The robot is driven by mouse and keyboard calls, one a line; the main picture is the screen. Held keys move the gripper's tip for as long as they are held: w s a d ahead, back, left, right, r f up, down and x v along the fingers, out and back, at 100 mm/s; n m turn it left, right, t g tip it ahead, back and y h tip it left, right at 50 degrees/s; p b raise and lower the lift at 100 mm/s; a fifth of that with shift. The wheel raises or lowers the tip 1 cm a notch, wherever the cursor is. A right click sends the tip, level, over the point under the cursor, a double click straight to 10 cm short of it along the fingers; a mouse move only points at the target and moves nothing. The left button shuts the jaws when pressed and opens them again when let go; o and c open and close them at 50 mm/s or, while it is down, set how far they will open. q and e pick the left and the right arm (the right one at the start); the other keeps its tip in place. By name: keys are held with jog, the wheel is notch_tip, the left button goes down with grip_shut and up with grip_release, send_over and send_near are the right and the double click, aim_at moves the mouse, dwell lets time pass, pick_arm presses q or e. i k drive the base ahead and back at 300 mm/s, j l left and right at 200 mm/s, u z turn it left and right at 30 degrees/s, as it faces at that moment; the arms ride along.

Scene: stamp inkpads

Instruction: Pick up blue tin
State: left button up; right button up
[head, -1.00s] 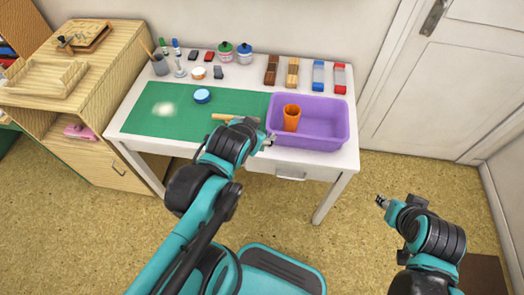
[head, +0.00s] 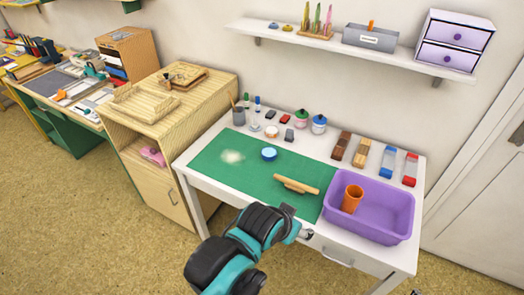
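The blue tin (head: 269,154) is a small round light-blue tin. It lies flat on the green mat (head: 226,176) on the white table, near the mat's back edge. My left gripper (head: 304,233) is by the table's front edge, below and to the right of the tin and well apart from it. It is small in the picture, and I cannot tell if its fingers are open or shut. Only a dark tip of what may be my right gripper (head: 415,292) shows at the bottom edge.
A wooden tool (head: 297,186) lies on the mat between my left gripper and the tin. A purple bin (head: 390,214) with an orange cup (head: 352,199) stands at right. Jars (head: 319,124), small pads and blocks line the table's back. The mat around the tin is clear.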

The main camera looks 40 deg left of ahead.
aim_at(267, 153)
jog(key=u, duration=1.15)
jog(key=i+j+z, duration=0.1)
jog(key=i, duration=0.35)
jog(key=i+j+z, duration=0.1)
jog(key=i+j, duration=0.15)
jog(key=i, duration=0.15)
jog(key=i+j+z, duration=0.1)
jog(key=i+j, duration=0.15)
jog(key=i, duration=0.15)
